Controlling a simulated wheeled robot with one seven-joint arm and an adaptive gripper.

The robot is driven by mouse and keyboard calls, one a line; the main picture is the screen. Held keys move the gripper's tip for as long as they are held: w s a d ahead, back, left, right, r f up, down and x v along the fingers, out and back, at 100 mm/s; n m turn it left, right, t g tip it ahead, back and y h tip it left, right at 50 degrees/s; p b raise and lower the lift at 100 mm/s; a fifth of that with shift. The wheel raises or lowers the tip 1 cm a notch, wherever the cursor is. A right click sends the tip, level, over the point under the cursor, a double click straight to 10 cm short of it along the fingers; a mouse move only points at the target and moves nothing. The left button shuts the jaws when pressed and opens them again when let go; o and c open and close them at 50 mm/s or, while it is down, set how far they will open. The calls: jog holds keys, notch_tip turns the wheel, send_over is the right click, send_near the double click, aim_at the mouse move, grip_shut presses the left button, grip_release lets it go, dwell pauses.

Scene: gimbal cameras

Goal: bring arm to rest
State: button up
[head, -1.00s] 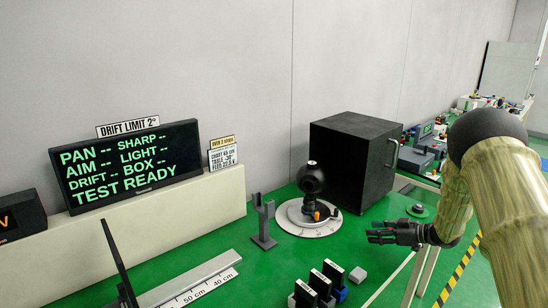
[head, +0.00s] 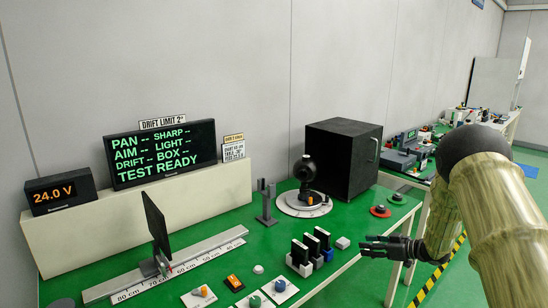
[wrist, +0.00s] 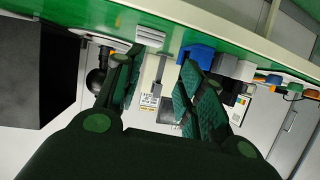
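My gripper (head: 378,247) is at the right of the head view, just off the front edge of the green table (head: 262,244), at about the height of its top. Its fingers point left. In the wrist view my gripper (wrist: 160,85) has its two fingers spread apart with nothing held between them. The fingers cover part of the table items behind them. My arm comes in from the right side of the head view.
A black box (head: 343,158) and a camera on a round dial (head: 303,203) stand at the back. Black upright blocks (head: 310,250) and a small white block (head: 343,242) are left of my gripper. A second bench (head: 480,125) is at far right.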

jog(key=f, duration=0.2)
jog(key=s+a+f+m+h, duration=0.1)
jog(key=f, duration=0.1)
jog(key=s+a+f+m, duration=0.1)
jog(key=f, duration=0.2)
jog(key=shift+f+t, duration=0.1)
jog(key=shift+t, duration=0.2)
jog(key=s+a+f+m+g+h, duration=0.1)
jog(key=s+a+f+m+h, duration=0.2)
jog(key=s+f, duration=0.55)
jog(key=s+a+f+m+g+h, duration=0.1)
jog(key=s+a+f+m+h, duration=0.1)
jog(key=s+f, duration=0.7)
jog(key=s+a+f+m+g+h, duration=0.1)
jog(key=s+g, duration=0.3)
jog(key=s, duration=1.6)
jog(key=s+a+f+m+g+h, duration=0.1)
jog(key=s+a+f+g+h, duration=0.1)
jog(key=s, duration=1.8)
jog(key=shift+a+m+g+h, duration=0.3)
jog(key=shift+a+g+h, duration=0.3)
jog(key=shift+a+g, duration=0.25)
